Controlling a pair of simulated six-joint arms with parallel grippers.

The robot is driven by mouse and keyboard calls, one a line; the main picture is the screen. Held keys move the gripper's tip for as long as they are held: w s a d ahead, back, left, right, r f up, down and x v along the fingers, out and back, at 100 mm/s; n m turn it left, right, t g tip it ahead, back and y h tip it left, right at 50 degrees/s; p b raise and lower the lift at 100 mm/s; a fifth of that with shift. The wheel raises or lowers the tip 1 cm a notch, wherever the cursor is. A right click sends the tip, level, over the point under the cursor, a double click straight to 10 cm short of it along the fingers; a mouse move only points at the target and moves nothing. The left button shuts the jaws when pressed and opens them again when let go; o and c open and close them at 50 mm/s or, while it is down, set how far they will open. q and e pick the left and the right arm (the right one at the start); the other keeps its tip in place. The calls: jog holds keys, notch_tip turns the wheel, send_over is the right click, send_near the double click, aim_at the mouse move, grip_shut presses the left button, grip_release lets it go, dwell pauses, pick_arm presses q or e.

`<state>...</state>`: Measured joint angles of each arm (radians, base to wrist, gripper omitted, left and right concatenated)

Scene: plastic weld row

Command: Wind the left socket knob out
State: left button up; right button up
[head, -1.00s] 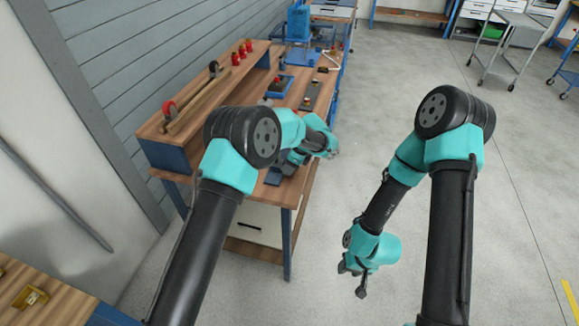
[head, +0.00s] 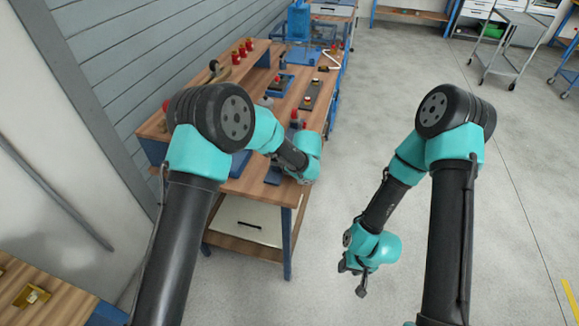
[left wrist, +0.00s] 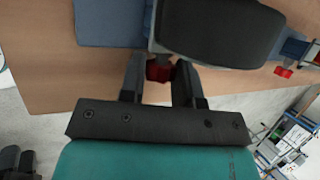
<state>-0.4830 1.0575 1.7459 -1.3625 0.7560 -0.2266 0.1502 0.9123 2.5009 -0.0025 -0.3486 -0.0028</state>
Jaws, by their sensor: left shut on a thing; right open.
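A small red knob (left wrist: 158,71) shows between the two dark fingers of my left gripper (left wrist: 158,80) in the left wrist view. The gripper is shut on it. The knob sits at the near edge of a dark grey rounded body (left wrist: 222,28), which hides what lies behind. In the head view my left arm's teal wrist is at the bench's right edge, and its fingers and the held knob are hidden there. My right gripper (head: 355,280) is open and empty, hanging over the floor right of the bench.
The wooden bench (head: 240,190) carries several red-topped items along its shelf and top. A red-topped piece (head: 296,120) stands just behind my left wrist. In the left wrist view a blue block (left wrist: 108,22) lies left of the grey body, and another red knob (left wrist: 284,72) is at right.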

pick_arm(q)
jog(key=shift+r, duration=0.1)
dwell(0.3)
jog(key=o, duration=0.9)
jog(key=v, duration=1.7)
jog(key=shift+s+a, duration=0.1)
jog(key=shift+s, duration=0.25)
